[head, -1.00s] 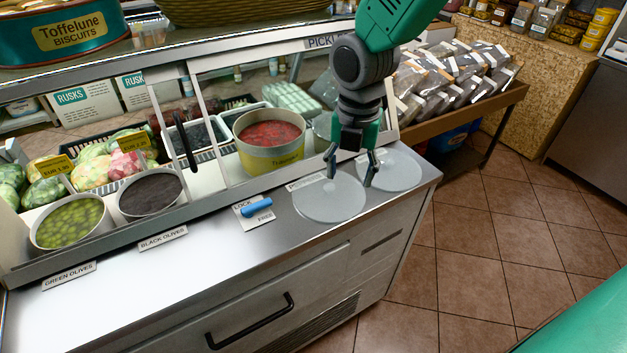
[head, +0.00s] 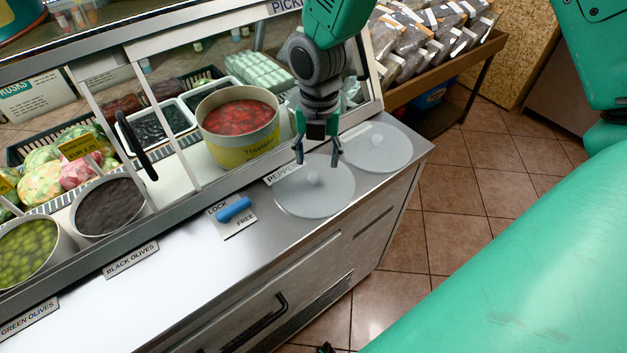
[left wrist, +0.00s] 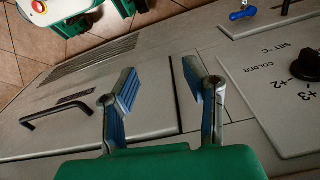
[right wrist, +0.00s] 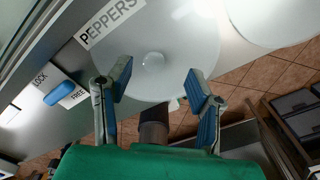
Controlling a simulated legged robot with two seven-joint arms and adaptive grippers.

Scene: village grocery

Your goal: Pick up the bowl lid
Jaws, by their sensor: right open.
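Two pale translucent round lids lie flat on the steel counter top. The nearer lid (head: 300,203), with a small knob (head: 314,179), is beside the PEPPERS label; the other lid (head: 378,150) is to its right. My right gripper (head: 318,160) is open and empty above the nearer lid, pointing down near the knob. In the right wrist view this lid (right wrist: 125,50) and its knob (right wrist: 153,61) lie beyond and between the spread fingers (right wrist: 158,75). My left gripper (left wrist: 163,82) is open and empty, facing the counter's front.
A tub of red peppers (head: 239,117) stands behind the glass. The blue LOCK/FREE handle (head: 233,209) is left of the nearer lid. Olive bowls (head: 108,203) are farther left. A dark drawer handle (left wrist: 57,114) and a temperature dial (left wrist: 305,67) show in the left wrist view.

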